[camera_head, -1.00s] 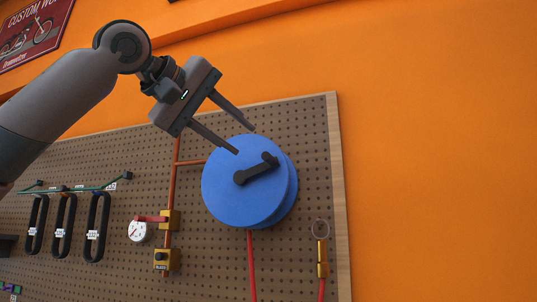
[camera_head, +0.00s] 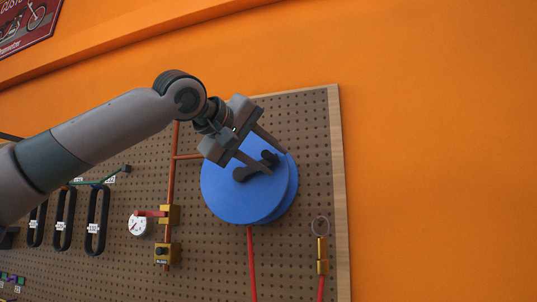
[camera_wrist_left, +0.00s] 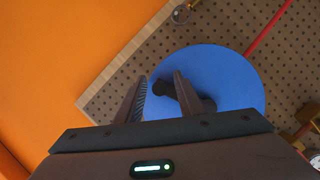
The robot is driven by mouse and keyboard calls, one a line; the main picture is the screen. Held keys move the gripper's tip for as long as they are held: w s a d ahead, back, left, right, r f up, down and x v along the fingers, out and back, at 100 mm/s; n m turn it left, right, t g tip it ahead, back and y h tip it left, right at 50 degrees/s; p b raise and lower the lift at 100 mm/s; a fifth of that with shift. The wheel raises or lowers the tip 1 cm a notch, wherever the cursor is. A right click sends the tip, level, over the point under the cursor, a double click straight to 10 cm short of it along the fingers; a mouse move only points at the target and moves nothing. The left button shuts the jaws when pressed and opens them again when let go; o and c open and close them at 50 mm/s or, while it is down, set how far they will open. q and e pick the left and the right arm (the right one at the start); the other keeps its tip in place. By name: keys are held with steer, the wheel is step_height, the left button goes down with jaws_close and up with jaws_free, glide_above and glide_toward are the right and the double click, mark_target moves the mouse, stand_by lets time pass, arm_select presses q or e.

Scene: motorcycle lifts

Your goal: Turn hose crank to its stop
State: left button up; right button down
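The blue hose reel (camera_head: 228,194) is mounted on the pegboard, with a dark crank (camera_head: 241,174) on its face. The crank arm points up and right from the hub to a knob at its end. My left gripper (camera_head: 277,161) is open at the knob end, one finger on each side of it in the picture. In the left wrist view, the knob (camera_wrist_left: 163,88) shows between the two spread fingers, and the right finger hides part of the crank arm. Contact with the knob cannot be told. My right gripper is in neither view.
The pegboard (camera_head: 310,200) also holds a white gauge (camera_head: 138,226), brass valves (camera_head: 166,253) on a copper pipe, black hanging loops (camera_head: 97,222) and a brass fitting (camera_head: 322,256) on a red hose. The orange wall (camera_head: 430,150) at right is bare.

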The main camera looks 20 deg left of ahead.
arm_select(q)
jaws_close()
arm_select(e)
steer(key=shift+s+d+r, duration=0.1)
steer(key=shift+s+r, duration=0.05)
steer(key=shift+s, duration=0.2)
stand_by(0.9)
arm_select(q)
steer(key=shift+f, duration=0.15)
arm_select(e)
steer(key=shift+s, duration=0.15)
